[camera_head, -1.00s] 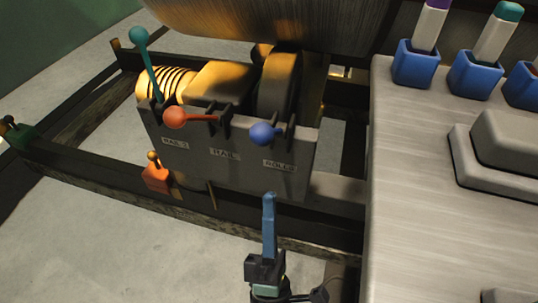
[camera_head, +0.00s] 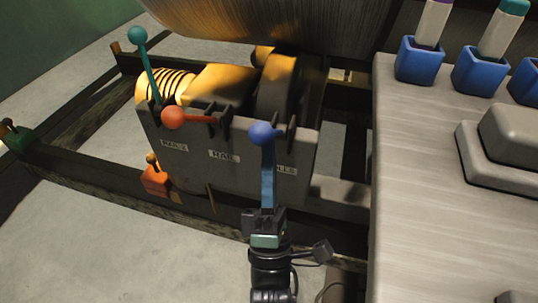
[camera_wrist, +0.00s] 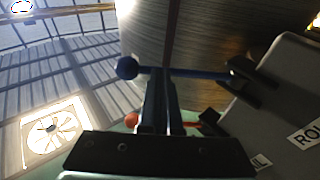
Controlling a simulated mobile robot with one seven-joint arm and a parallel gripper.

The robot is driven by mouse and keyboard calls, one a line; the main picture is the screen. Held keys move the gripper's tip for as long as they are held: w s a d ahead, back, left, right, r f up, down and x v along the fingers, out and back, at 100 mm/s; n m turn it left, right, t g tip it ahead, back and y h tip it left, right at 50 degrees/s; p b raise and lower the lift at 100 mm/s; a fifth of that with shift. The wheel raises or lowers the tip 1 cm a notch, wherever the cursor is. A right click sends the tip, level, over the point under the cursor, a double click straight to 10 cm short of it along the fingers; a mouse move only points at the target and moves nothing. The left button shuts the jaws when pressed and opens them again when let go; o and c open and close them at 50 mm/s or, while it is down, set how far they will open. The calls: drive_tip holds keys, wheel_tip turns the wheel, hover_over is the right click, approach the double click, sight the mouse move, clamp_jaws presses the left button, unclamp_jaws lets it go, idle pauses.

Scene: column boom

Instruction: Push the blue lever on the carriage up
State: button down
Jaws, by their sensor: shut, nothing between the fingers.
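The carriage (camera_head: 215,175) is a dark box with labels on its front and several levers along its top edge. The blue lever (camera_head: 262,132) has a blue ball on a short arm, at the right of the row. In the wrist view the blue lever (camera_wrist: 127,68) runs across just beyond my fingertips. My gripper (camera_head: 267,150) is shut and empty, its blue fingers pointing up from below to just under the blue ball. In the wrist view my gripper (camera_wrist: 160,75) meets or nearly meets the lever's arm; contact is unclear.
A red-ball lever (camera_head: 174,117) lies to the left, and a teal-ball lever (camera_head: 138,36) stands upright further left. A metal table (camera_head: 440,190) with blue cups (camera_head: 418,60) fills the right. A large metal drum (camera_head: 270,22) hangs above. An orange block (camera_head: 155,178) sits on the rail.

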sight(271, 138)
drive_tip(key=shift+r, duration=0.2)
drive_tip(key=r+g+p, duration=0.1)
drive_tip(key=p, duration=0.2)
drive_tip(key=w+r+m+g+h+p, duration=0.1)
drive_tip(key=p, duration=0.3)
drive_tip(key=shift+d+r, duration=0.15)
drive_tip(key=shift+r, duration=0.25)
drive_tip(key=w+d+r+m+g+p, duration=0.1)
drive_tip(key=w+r+g+p, duration=0.1)
drive_tip(key=p, duration=0.9)
drive_tip(key=w+d+r+m+g+h+p, duration=0.1)
drive_tip(key=w+g+p, duration=0.3)
drive_tip(key=p, duration=0.7)
drive_tip(key=shift+w+r+m+g, duration=0.3)
drive_tip(key=shift+r+g, duration=0.2)
drive_tip(key=shift+r, duration=0.1)
